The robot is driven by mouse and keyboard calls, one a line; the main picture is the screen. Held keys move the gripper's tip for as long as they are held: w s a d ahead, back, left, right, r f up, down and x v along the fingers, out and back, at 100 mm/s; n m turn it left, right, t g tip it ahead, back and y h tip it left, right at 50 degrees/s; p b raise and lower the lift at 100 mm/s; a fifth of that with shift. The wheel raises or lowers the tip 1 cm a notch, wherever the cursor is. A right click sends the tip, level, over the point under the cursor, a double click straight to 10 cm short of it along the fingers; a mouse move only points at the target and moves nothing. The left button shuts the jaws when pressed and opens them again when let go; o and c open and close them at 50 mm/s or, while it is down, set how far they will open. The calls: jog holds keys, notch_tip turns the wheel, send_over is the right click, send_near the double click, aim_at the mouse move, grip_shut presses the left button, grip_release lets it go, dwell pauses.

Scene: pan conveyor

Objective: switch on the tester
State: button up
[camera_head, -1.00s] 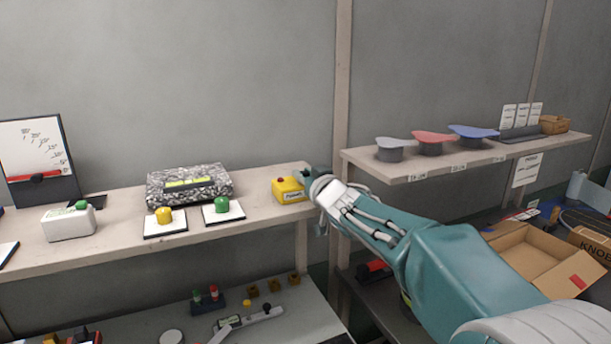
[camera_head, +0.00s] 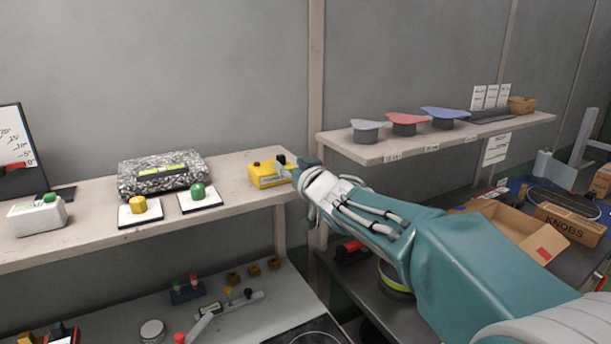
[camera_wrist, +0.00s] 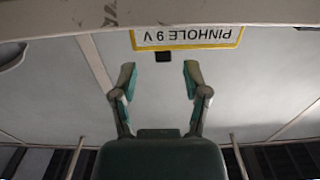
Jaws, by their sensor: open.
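The tester is a yellow box (camera_head: 267,177) with a red button on top, at the right end of the upper shelf in the head view. In the wrist view its yellow-framed label (camera_wrist: 187,39) reads "PINHOLE 9 V" upside down. A small black block (camera_wrist: 162,57) shows just below the label, between my fingertips; I cannot tell whether it is a switch. My gripper (camera_head: 289,167) is at the tester's right side. In the wrist view its two fingers (camera_wrist: 159,78) are apart, with nothing held between them. Contact with the tester cannot be made out.
On the same shelf (camera_head: 90,232) stand a speckled box (camera_head: 162,175), a yellow knob (camera_head: 139,205), a green knob (camera_head: 197,191) and a white box (camera_head: 38,216). A right-hand shelf (camera_head: 385,153) holds grey, red and blue pieces. An open carton (camera_head: 505,233) lies at right.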

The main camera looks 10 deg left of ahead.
jog(key=v, duration=0.7)
jog(key=shift+d, duration=0.4)
jog(key=shift+s, duration=0.1)
jog(key=shift+d, duration=0.1)
